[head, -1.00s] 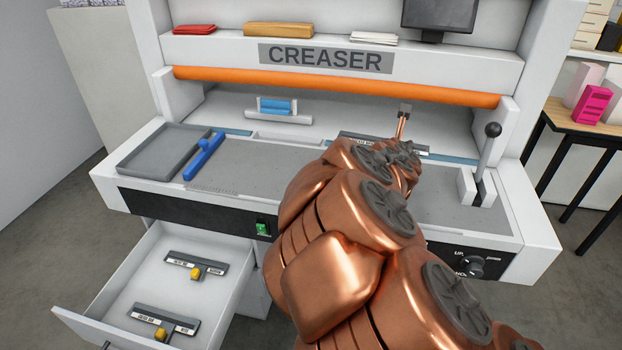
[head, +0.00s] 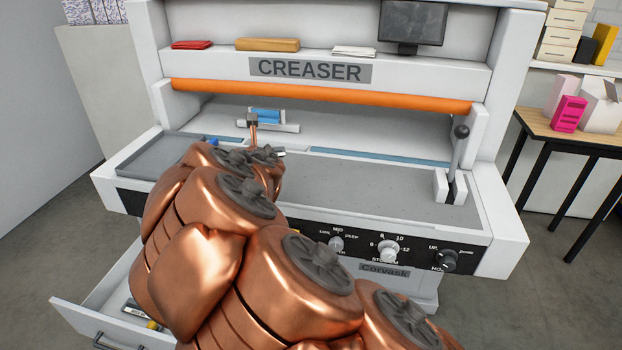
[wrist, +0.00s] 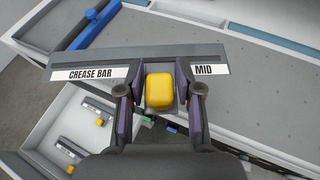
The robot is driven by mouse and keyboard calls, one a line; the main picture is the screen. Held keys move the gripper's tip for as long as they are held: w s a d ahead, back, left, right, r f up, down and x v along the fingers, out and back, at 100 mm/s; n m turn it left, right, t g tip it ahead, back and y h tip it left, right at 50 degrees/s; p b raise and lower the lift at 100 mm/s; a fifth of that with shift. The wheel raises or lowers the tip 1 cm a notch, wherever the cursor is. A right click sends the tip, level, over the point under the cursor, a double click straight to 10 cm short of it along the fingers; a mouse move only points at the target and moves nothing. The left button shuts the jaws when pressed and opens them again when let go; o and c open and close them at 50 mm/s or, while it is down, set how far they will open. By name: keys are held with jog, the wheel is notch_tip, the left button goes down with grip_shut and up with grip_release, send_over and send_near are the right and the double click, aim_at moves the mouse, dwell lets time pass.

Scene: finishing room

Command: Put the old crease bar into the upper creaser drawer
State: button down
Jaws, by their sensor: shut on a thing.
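My gripper (wrist: 157,82) is shut on the yellow knob of a grey crease bar (wrist: 150,63) labelled "CREASE BAR" and "MID". The bar lies crosswise in front of the fingers, above the machine's front edge. In the head view my arm hides the gripper and nearly all of this bar. An open white drawer (head: 78,318) is at the lower left of the creaser; it also shows below left in the wrist view (wrist: 38,128). Inside are two bars with yellow knobs, an upper one (wrist: 98,106) and a lower one (wrist: 70,148). My arm covers much of the drawer in the head view.
The grey tray (head: 140,160) and a blue-handled tool (wrist: 100,24) are at the table's left. The creaser's grey bed (head: 370,180) is clear to the right, up to the lever (head: 457,165). A knob panel (head: 390,248) runs along the front.

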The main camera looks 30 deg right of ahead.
jog(key=s+d+f+n+y+b, duration=0.1)
jog(key=s+d, duration=0.1)
jog(key=d, duration=0.7)
jog(key=s+d+f+n+y+b, duration=0.1)
jog(key=d+f+b, duration=0.1)
jog(key=d, duration=0.6)
jog(key=s+d+f, duration=0.1)
jog(key=s+d, duration=0.1)
jog(key=s, duration=0.2)
jog(key=s+d+f+n+y+b, duration=0.1)
jog(key=s+d+f, duration=0.1)
jog(key=s+d, duration=0.1)
jog(key=s+d+f+y+b, duration=0.1)
jog(key=s+d, duration=0.2)
jog(key=s, duration=0.2)
jog(key=shift+s+d+f+n+t, duration=0.1)
jog(key=shift+s+f+n+t, duration=0.2)
jog(key=shift+s+n, duration=0.1)
jog(key=shift+s+d+f+y, duration=0.1)
jog(key=shift+s+y, duration=0.2)
jog(key=shift+s, duration=0.25)
jog(key=p, duration=0.5)
send_over(363, 179)
jog(key=shift+f, duration=0.75)
jog(key=shift+f+p, duration=0.35)
jog(key=shift+f, duration=1.45)
jog(key=shift+f, duration=0.15)
jog(key=c, duration=0.8)
grip_release()
